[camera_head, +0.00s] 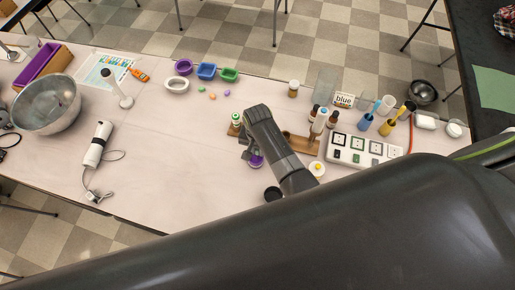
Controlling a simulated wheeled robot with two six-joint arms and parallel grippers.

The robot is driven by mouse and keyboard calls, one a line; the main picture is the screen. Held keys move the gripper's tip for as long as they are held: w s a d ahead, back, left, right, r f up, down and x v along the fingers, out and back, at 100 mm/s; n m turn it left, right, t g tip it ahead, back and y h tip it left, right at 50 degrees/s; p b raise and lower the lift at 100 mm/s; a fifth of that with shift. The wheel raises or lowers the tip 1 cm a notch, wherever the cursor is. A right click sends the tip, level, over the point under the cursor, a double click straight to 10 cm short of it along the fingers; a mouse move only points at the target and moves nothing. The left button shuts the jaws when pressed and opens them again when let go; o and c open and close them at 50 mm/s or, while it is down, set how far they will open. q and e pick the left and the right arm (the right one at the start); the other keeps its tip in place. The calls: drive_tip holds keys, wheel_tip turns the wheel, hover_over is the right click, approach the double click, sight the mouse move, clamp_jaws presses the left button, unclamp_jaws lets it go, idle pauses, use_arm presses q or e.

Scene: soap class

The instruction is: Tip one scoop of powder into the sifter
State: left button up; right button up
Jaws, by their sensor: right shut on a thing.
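My right gripper (250,156) reaches in from the right and points down over the middle of the table. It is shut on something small. A small purple thing (256,161) shows at its fingertips; I cannot tell whether it is a scoop or what it holds. A large metal bowl (50,104) stands at the far left. A smaller dark metal bowl (422,92) sits at the far right. I cannot make out for sure which thing is the sifter, and no powder is clear. My left gripper is not in view.
A hand blender (97,144) with a cord lies at left. Small purple, blue and green moulds (206,71) stand at the back. A power strip (363,149), bottles and blue and yellow cups crowd the right. The table is clear at left of centre.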

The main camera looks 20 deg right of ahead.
wheel_tip(320, 180, up, 3)
drive_tip(key=p, duration=0.3)
drive_tip(key=shift+f, duration=0.2)
drive_tip(key=shift+r, duration=3.25)
